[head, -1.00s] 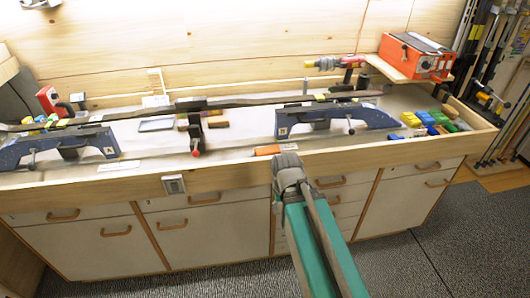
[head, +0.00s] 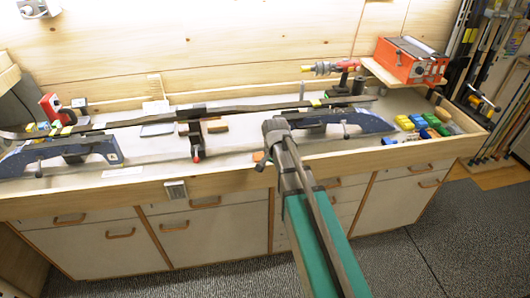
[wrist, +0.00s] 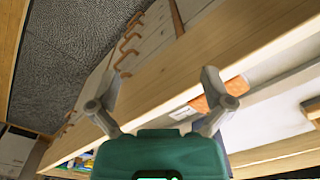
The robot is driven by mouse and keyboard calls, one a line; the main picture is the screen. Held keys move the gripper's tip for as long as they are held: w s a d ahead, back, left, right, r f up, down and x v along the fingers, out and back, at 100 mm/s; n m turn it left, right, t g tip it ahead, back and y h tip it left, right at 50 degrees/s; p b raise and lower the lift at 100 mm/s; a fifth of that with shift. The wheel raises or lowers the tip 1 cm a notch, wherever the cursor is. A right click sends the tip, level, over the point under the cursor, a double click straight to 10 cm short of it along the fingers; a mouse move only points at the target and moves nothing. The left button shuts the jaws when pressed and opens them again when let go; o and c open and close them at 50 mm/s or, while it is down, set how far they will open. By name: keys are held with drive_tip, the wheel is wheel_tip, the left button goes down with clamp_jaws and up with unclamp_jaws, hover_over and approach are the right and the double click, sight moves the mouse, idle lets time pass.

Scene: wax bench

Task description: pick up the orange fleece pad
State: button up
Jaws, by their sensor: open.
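The orange fleece pad (head: 258,157) lies on the bench top just behind the front rail. In the head view only a small part shows beside my gripper, which covers the rest. In the wrist view the pad (wrist: 212,98) shows behind and beside the right finger, close to the rail. My gripper (head: 268,134) is open and empty. It appears above the front edge of the bench near the pad; contact with the pad does not show. In the wrist view the gap between the fingers (wrist: 160,75) lies over the wooden rail, with the pad to its right.
The wooden front rail (head: 230,179) runs along the bench. Blue ski vises stand at left (head: 85,149) and right (head: 345,121), with a dark ski (head: 140,117) along them. Coloured wax blocks (head: 428,124) lie at the right. A red box (head: 405,62) sits on a shelf.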

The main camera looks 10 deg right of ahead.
drive_tip(key=w+r+m+p, duration=0.3)
drive_tip(key=w+m, duration=0.1)
drive_tip(key=w, duration=0.3)
drive_tip(key=w+r+m+p, duration=0.3)
drive_tip(key=w+r+m, duration=0.1)
drive_tip(key=w, duration=0.4)
drive_tip(key=shift+m, duration=0.4)
wheel_tip(320, 180, down, 8)
drive_tip(key=b, duration=0.8)
drive_tip(key=shift+w+f+b, duration=0.15)
drive_tip(key=shift+f+b, duration=0.1)
drive_tip(key=shift+b, duration=0.05)
drive_tip(key=shift+f+b, duration=2.6)
